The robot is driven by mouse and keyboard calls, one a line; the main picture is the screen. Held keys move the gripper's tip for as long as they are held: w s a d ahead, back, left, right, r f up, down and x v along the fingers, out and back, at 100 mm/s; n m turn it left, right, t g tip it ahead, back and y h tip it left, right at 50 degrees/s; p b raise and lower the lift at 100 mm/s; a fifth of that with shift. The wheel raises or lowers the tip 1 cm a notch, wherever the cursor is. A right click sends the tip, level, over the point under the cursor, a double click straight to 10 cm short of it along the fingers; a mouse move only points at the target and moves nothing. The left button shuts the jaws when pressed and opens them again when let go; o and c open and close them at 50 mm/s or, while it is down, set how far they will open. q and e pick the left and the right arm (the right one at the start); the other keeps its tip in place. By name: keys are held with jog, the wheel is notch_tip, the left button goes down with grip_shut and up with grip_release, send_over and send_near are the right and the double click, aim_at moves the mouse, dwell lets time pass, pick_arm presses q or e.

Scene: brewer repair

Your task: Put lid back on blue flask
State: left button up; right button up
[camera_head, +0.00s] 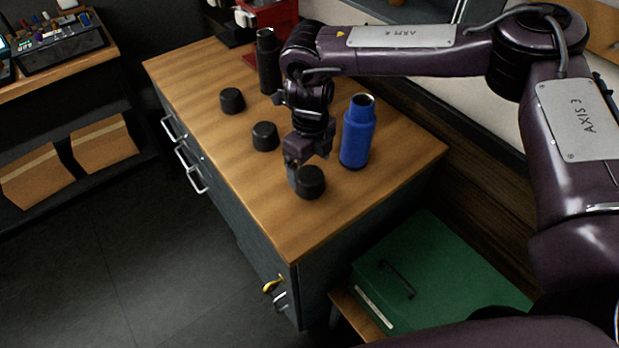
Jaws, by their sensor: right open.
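The blue flask (357,132) stands upright and open-topped on the wooden cabinet top, toward its right side. Three black lids lie on the wood: one at the front (310,183), one in the middle (265,137) and one farther back (232,101). My right gripper (301,176) points down at the front lid, left of the blue flask. Its fingers are open and very close to this lid, partly in front of it; I cannot tell whether they touch it. My left gripper is not in view.
A black flask (268,61) stands behind my right gripper, near a red container (272,14) at the back. A green case (440,272) lies low at the right of the cabinet (185,75). The cabinet's front-left top is clear.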

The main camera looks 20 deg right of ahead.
aim_at(310, 174)
notch_tip(310, 174, down, 4)
jog(key=shift+f+p, duration=0.25)
jog(key=shift+p, duration=0.8)
jog(key=shift+f, duration=0.25)
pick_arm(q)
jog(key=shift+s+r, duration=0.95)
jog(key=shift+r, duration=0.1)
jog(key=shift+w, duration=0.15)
pick_arm(e)
jog(key=c, duration=1.1)
jog(key=shift+o, duration=0.2)
jog(key=shift+r, duration=0.1)
